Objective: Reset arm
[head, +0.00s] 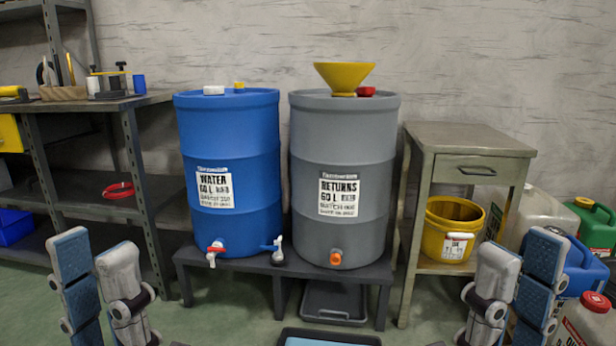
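My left gripper (96,272) stands at the lower left of the head view, fingers pointing up. Its blue-padded finger and grey finger are apart with nothing between them. My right gripper (515,275) stands at the lower right in the same pose. A gap shows between its grey finger and its blue-padded finger, and it holds nothing that I can see. Both grippers are in front of the drums and touch nothing visible.
A blue water drum (230,130) and a grey returns drum (343,135) with a yellow funnel (343,76) stand on a dark low stand (330,270). Shelving (140,100) is left. A metal cabinet (470,140) holds a yellow bucket (437,240); jugs (597,222) crowd the right.

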